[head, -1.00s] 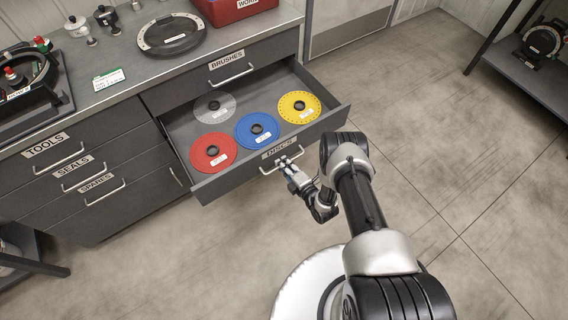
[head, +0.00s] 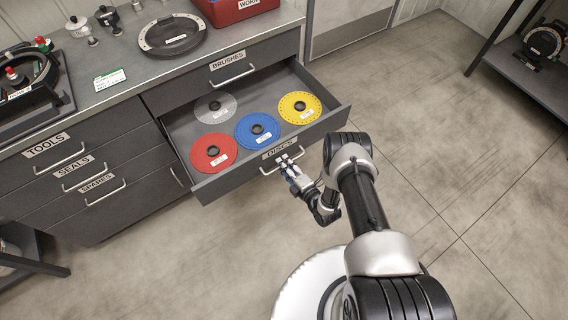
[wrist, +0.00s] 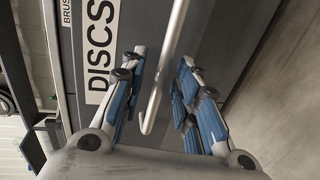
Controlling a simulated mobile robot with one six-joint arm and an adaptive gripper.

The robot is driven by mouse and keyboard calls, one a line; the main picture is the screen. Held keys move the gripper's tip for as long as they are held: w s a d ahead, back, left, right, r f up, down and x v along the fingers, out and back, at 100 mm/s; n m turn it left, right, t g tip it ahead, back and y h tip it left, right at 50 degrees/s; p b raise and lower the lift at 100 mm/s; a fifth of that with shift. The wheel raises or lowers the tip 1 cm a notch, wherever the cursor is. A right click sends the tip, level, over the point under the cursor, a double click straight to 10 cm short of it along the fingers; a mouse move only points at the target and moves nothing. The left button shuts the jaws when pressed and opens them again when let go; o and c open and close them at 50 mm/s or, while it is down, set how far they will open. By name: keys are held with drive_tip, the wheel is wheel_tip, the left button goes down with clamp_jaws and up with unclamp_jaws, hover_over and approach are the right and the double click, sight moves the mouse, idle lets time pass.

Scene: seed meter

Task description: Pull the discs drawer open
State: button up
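The discs drawer (head: 229,182) stands pulled well out of the cabinet, labelled DISCS. Inside lie a clear disc (head: 215,107), a red disc (head: 205,143), a blue disc (head: 251,137) and a yellow disc (head: 299,115). My gripper (head: 288,163) is at the drawer's front handle. In the wrist view, the handle (wrist: 163,75) runs between the two blue-padded fingers of my gripper (wrist: 165,62). The fingers are open, with a visible gap on each side of the bar. The DISCS label (wrist: 102,50) is left of the handle there.
The closed brushes drawer (head: 225,75) is above. Closed tools, seals and spares drawers (head: 75,165) are to the left. The worktop (head: 130,60) holds a black ring-shaped part (head: 172,36) and a red box (head: 235,8). A shelf (head: 525,80) stands far right. The floor (head: 430,130) between is clear.

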drive_tip(key=v, duration=1.1)
